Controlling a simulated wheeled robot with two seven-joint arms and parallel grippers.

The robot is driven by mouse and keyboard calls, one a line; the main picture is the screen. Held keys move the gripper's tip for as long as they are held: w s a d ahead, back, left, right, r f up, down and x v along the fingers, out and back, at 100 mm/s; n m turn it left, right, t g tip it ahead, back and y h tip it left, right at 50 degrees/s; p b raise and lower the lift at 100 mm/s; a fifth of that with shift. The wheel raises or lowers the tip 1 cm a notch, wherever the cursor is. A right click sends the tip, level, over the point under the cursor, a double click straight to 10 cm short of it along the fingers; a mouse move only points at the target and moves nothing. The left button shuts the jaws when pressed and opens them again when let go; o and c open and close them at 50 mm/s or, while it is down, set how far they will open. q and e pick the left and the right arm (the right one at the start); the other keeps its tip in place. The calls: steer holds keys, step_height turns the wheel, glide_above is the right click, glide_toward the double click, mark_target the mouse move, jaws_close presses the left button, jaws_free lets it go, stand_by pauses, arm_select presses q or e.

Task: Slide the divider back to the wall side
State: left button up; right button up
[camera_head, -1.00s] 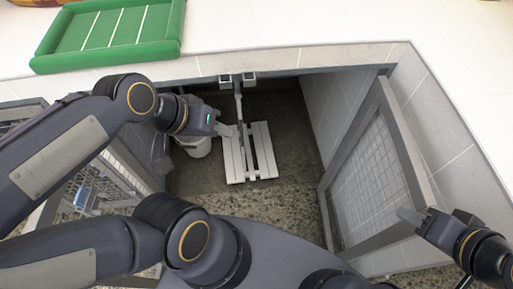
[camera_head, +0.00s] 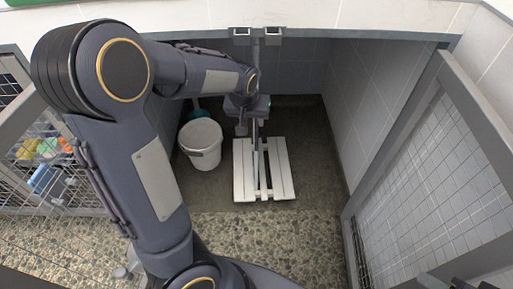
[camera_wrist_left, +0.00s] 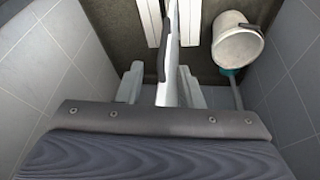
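The divider (camera_head: 256,58) shows nearly edge-on in the middle of the kennel bay, hanging from the top rail and reaching down between white slatted boards. My left gripper (camera_head: 250,116) is inside the bay at the divider. In the left wrist view, the open left fingers (camera_wrist_left: 161,86) stand one on each side of the divider's near edge (camera_wrist_left: 170,60), with gaps visible. A dark strip lies along that edge. My left forearm and hand hide part of the divider in the head view. Only a dark bit of my right gripper (camera_head: 466,284) shows at the bottom right corner.
White slatted boards (camera_head: 243,170) lie on the floor. A white bucket (camera_head: 201,145) stands left of them, by the left wall. An open mesh gate (camera_head: 425,185) is at the right, and wire mesh (camera_head: 45,180) at the left. Pebbled floor in front is clear.

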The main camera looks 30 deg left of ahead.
arm_select(q)
steer(key=y+b, duration=0.1)
steer(key=b, duration=0.1)
glide_above(256, 129)
steer(key=s, duration=0.2)
steer(key=f, duration=0.4)
steer(key=shift+d+f, duration=0.2)
steer(key=shift+d, duration=0.15)
steer(key=b+x, duration=0.2)
steer(key=x, duration=0.5)
steer(key=shift+b, duration=0.35)
arm_select(e)
step_height(256, 129, down, 6)
arm_select(q)
jaws_close()
